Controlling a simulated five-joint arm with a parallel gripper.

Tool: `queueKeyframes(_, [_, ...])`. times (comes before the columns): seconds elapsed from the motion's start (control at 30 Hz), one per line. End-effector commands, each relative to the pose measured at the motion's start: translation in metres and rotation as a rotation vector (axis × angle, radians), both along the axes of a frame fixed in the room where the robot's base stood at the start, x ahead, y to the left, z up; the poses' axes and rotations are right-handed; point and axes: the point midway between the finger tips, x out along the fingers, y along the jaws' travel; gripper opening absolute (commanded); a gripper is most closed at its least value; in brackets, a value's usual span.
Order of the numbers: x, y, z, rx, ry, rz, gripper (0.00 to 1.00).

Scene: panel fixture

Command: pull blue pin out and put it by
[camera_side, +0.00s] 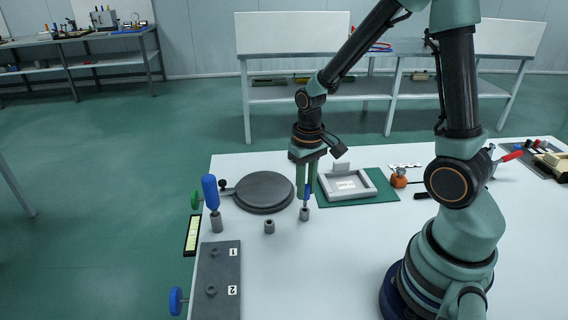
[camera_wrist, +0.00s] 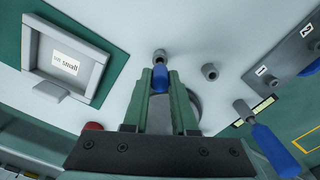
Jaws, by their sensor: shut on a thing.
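My gripper (camera_side: 306,184) is shut on a small blue pin (camera_side: 307,195), with a finger on either side of it. The pin is upright over a grey socket (camera_side: 304,214), its lower end at the socket's top. I cannot tell how deep it sits. In the wrist view the blue pin (camera_wrist: 160,78) shows between the fingertips, with the socket (camera_wrist: 160,55) just beyond. A larger blue pin (camera_side: 210,192) stands in another grey socket (camera_side: 216,224) to the left.
An empty grey socket (camera_side: 269,227) stands between the two pins. A dark round plate (camera_side: 264,191) lies behind it. A grey panel (camera_side: 220,262) marked 1 and 2 is at front left. An orange item (camera_side: 398,178) is right of the tray. The white table's front middle is clear.

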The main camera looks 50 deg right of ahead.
Motion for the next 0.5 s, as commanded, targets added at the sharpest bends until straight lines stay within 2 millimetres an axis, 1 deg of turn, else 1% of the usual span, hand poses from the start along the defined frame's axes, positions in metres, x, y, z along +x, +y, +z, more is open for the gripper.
queueKeyframes(0.27, [0.000,0.000,0.002,0.000,-0.001,0.000,0.00])
queueKeyframes(0.5, [0.001,0.000,0.018,-0.001,-0.003,0.000,0.00])
